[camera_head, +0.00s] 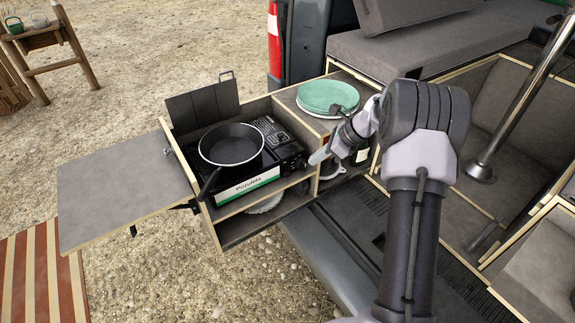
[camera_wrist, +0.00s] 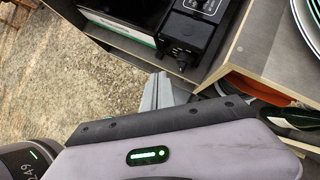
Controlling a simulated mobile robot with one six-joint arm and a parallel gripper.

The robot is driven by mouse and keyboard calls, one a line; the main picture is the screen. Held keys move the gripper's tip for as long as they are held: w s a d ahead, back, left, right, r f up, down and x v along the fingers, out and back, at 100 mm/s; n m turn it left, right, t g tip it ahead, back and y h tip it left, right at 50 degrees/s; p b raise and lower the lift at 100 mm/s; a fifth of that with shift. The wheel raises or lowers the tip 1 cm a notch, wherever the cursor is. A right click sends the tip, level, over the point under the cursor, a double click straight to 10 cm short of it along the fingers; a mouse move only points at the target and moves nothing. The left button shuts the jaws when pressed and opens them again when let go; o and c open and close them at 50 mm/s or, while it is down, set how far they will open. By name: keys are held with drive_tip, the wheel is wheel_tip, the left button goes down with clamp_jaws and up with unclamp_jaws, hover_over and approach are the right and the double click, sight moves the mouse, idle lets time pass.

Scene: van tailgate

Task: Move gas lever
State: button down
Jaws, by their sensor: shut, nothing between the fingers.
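The camping stove (camera_head: 250,183) sits in the pull-out kitchen box, with a black pan (camera_head: 231,145) on it. Its black control panel also shows in the wrist view (camera_wrist: 190,32). A small dark knob or lever (camera_wrist: 184,62) sticks out low on the panel's front; I cannot tell for certain whether this is the gas lever. My gripper (camera_head: 317,158) is in front of the stove's right end, apart from the panel. In the wrist view its grey fingers (camera_wrist: 158,90) are together and empty, just below and left of the knob.
Green plates (camera_head: 328,96) are stacked on the counter right of the stove. An open compartment with a bottle (camera_head: 361,156) lies below them. The side flap (camera_head: 122,195) is folded out at the left. Gravel ground lies in front of the box.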

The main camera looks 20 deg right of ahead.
drive_tip(key=p+v, duration=0.3)
drive_tip(key=v, duration=0.7)
drive_tip(key=shift+s+r, duration=0.15)
drive_tip(key=shift+r, duration=0.1)
drive_tip(key=shift+d, duration=0.1)
drive_tip(key=s+a+r+n+h+b, duration=0.1)
drive_tip(key=s+a+r+n, duration=0.55)
drive_tip(key=a, duration=0.35)
drive_tip(key=s+a+r+n+h+b, duration=0.1)
drive_tip(key=s+a+r+n+h, duration=0.1)
drive_tip(key=s+a+r+n, duration=0.55)
drive_tip(key=s+a+f+n, duration=0.1)
drive_tip(key=s+a+n, duration=0.2)
drive_tip(key=s, duration=0.5)
drive_tip(key=s+a+f+n+t+h, duration=0.1)
drive_tip(key=s+a+n, duration=0.3)
drive_tip(key=s, duration=0.4)
drive_tip(key=shift+a, duration=0.1)
